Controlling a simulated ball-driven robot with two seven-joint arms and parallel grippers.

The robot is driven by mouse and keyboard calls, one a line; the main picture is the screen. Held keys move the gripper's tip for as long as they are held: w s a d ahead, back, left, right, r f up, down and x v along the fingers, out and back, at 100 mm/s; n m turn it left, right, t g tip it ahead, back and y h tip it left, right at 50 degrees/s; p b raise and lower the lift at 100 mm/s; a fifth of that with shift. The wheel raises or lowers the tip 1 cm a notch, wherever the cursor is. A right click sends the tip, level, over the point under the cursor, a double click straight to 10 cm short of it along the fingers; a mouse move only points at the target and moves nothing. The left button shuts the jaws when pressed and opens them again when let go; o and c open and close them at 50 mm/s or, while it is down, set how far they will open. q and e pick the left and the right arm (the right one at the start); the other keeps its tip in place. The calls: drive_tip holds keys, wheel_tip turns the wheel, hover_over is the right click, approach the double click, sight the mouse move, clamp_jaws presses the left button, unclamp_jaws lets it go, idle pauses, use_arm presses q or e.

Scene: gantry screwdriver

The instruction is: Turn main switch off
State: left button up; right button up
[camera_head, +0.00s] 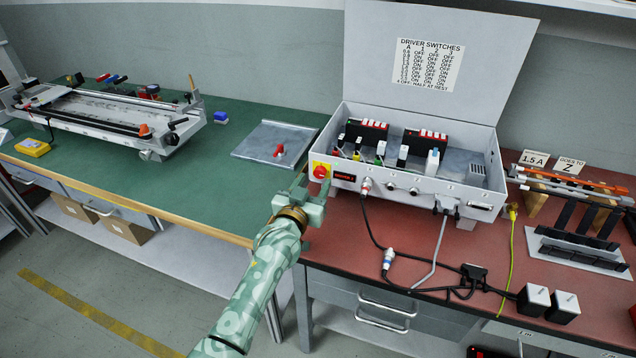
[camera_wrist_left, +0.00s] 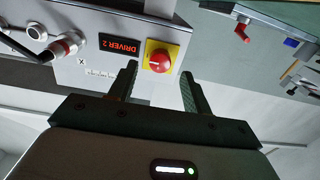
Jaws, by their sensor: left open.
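A red round knob on a yellow square plate, which looks like the main switch (camera_head: 320,171), sits at the left end of the grey control box's (camera_head: 455,196) front panel. My left gripper (camera_head: 311,187) is just in front of and below it. In the left wrist view the red knob (camera_wrist_left: 159,61) shows between and beyond the two open fingers (camera_wrist_left: 158,78). The gripper is empty, and I cannot tell whether a finger touches the plate. A "DRIVER 2" label (camera_wrist_left: 120,43) is beside the knob. My right gripper is not in view.
The box lid stands open with a switch chart (camera_head: 428,64). Plugs and cables (camera_head: 389,256) hang from the panel onto the red bench. A grey tray (camera_head: 258,137) with a red-handled item (camera_head: 279,150) lies on the green bench, left of the box. A gantry (camera_head: 110,112) stands further left.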

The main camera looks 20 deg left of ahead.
sight(320, 172)
use_arm(q)
drive_tip(key=shift+w+f+b, duration=0.15)
drive_tip(key=shift+w+b, duration=0.2)
drive_tip(key=shift+w, duration=1.1)
drive_tip(key=shift+r, duration=0.2)
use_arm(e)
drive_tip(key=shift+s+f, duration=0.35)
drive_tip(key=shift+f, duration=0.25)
use_arm(q)
drive_tip(key=c, duration=1)
drive_tip(key=shift+o, duration=0.2)
